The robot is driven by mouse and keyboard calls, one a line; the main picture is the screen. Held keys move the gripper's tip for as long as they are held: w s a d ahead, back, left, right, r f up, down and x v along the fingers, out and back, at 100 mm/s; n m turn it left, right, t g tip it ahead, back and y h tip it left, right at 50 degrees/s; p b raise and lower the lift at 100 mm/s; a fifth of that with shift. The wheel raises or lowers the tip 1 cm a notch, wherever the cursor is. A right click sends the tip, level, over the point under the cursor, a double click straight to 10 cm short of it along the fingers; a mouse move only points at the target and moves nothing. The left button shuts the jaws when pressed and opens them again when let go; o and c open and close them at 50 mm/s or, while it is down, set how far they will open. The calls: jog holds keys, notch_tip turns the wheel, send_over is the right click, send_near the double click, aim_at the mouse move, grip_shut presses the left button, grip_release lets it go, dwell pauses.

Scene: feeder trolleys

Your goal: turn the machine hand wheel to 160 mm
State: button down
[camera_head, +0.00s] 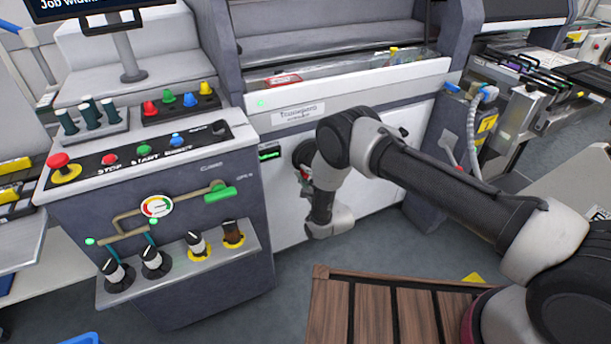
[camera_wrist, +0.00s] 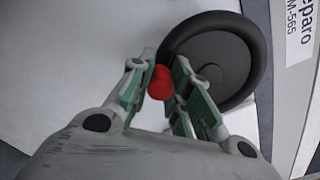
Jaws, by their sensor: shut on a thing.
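The black hand wheel (camera_wrist: 246,62) fills the upper middle of the wrist view, mounted on the white machine front. Its red handle knob (camera_wrist: 160,84) sits at the wheel's left edge. My gripper (camera_wrist: 161,68) has its green-padded fingers closed around the red knob, one on each side. In the head view my gripper (camera_head: 304,177) is at the machine's front panel, and the wheel (camera_head: 304,152) is mostly hidden behind my wrist. A small dark display with green digits (camera_head: 269,154) is just left of the wheel; its reading is too small to tell.
A control console (camera_head: 90,210) with knobs, buttons and valves stands close on the left. A slatted wooden platform (camera_head: 370,318) lies on the floor below my arm. A machine part with a grey hose (camera_head: 476,115) stands at the right.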

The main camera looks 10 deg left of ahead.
jog(key=shift+s+f, duration=0.1)
jog(key=shift+f, duration=0.05)
jog(key=c, duration=1.3)
grip_release()
jog(key=v, duration=1.2)
